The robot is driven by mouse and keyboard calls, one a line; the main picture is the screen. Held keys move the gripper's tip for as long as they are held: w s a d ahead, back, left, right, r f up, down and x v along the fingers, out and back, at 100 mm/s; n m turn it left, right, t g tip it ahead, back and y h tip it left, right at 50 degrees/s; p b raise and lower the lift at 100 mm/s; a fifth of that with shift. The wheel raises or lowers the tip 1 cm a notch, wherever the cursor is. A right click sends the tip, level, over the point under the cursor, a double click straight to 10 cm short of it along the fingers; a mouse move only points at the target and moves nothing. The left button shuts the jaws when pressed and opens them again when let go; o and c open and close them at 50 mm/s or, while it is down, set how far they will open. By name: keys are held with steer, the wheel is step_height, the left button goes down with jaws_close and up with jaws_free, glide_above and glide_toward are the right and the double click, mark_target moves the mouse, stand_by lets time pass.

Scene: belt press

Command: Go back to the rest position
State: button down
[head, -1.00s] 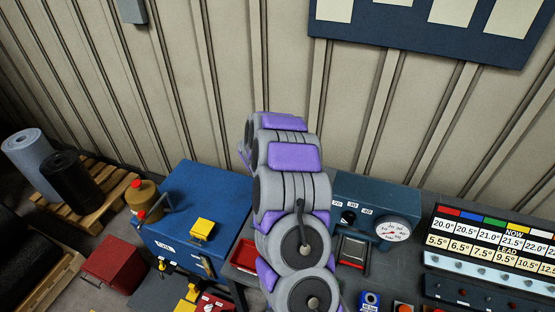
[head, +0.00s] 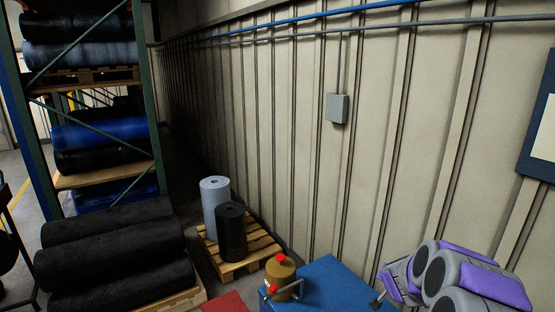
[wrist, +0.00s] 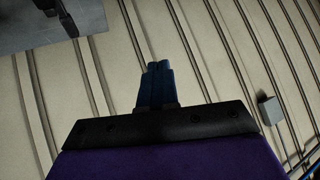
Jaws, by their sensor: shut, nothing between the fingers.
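My gripper (wrist: 157,70) shows in the wrist view, its two dark blue fingers closed together with nothing between them. It points toward the ribbed wall, with no object near the fingertips. In the head view my folded grey and purple arm is at the lower right, above the blue cabinet's right side; the fingers cannot be made out clearly there.
A blue cabinet (head: 325,280) carries a brass can (head: 280,277) with red caps. A pallet (head: 262,246) holds a grey roll (head: 214,205) and a black roll (head: 231,233). Large black rolls (head: 115,245) and a rack (head: 150,110) stand left. A grey box (head: 338,108) is on the wall.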

steer(key=s+a+r+n+y+b, duration=0.1)
steer(key=s+a+n+y+b, duration=0.15)
steer(key=a, duration=0.65)
steer(key=s+a+r+n+y+b, duration=0.2)
steer(key=s+a+y, duration=0.1)
steer(key=a, duration=0.5)
steer(key=s+a+f+n+g+y+b, duration=0.1)
steer(key=s+a+n+g+y+b, duration=0.15)
steer(key=s+a, duration=0.6)
steer(key=s+d+f+g+h+b, duration=0.1)
steer(key=s+f+g+h+b, duration=0.1)
steer(key=s, duration=1.5)
steer(key=s+d+f+n+g+h+b, duration=0.1)
steer(key=s+f+g+b, duration=0.4)
steer(key=s, duration=1.2)
steer(key=shift+s+n+g+h+b, duration=0.15)
steer(key=shift+n+g+h+b, duration=0.2)
steer(key=shift+g+h, duration=0.1)
